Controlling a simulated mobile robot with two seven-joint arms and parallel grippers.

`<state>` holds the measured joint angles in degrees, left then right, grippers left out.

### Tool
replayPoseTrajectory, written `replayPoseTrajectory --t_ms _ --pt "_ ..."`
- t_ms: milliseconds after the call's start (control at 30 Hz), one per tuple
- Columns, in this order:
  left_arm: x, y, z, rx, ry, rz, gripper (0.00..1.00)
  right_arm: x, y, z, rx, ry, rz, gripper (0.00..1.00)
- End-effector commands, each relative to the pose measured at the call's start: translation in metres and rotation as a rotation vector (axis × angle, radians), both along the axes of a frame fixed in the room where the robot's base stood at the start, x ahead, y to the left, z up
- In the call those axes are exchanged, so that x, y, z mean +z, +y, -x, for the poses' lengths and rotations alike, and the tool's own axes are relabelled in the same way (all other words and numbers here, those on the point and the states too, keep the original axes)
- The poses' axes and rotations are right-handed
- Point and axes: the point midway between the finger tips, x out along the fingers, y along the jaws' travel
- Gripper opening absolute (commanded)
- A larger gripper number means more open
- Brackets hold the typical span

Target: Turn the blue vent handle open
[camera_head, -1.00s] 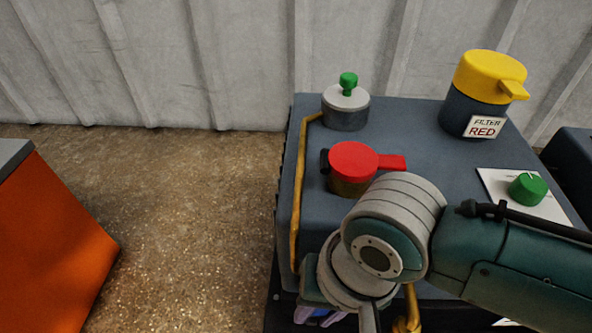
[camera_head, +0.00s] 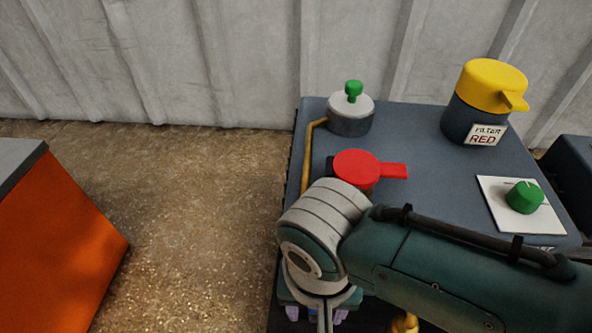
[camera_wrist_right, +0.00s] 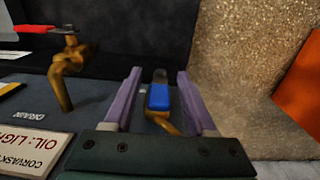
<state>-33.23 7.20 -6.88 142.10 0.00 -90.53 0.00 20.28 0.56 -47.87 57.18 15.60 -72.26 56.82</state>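The blue vent handle (camera_wrist_right: 158,97) shows in the right wrist view, a short blue lever with a dark end, by a brass pipe. It lies between the two purple fingers of my right gripper (camera_wrist_right: 159,73). The fingers are spread, with a visible gap on each side of the handle. Whether the handle is at fingertip depth I cannot tell. In the head view the right gripper (camera_head: 315,314) hangs at the front left corner of the dark cabinet, partly hidden by my wrist, and the handle is hidden. My left gripper is out of view.
On the cabinet (camera_head: 430,175) stand a red-handled valve (camera_head: 357,168), a green-knobbed cap (camera_head: 350,112), a yellow-topped filter (camera_head: 490,90) and a green dial (camera_head: 524,197). A brass drain valve (camera_wrist_right: 68,75) is beside the gripper. Open floor lies left, before an orange box (camera_head: 60,230).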

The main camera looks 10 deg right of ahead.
Motion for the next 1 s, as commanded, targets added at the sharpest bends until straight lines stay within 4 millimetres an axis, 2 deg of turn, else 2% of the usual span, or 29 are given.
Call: replayPoseTrajectory --t_ms 267,367,700,833,1000 --pt "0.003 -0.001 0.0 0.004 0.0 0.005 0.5 0.003 0.0 0.0 -0.001 0.0 -0.001 0.57" --pt "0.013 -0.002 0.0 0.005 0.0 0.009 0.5 0.015 0.0 0.0 -0.001 -0.001 -0.002 0.57" --pt "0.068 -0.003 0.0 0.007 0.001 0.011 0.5 0.08 0.001 0.0 -0.001 0.0 -0.002 0.57" --pt "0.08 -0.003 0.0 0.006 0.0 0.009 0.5 0.094 0.002 0.0 0.0 0.0 -0.001 0.57" --pt "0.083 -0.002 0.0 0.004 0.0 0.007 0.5 0.1 0.002 0.0 0.0 0.0 -0.001 0.57"
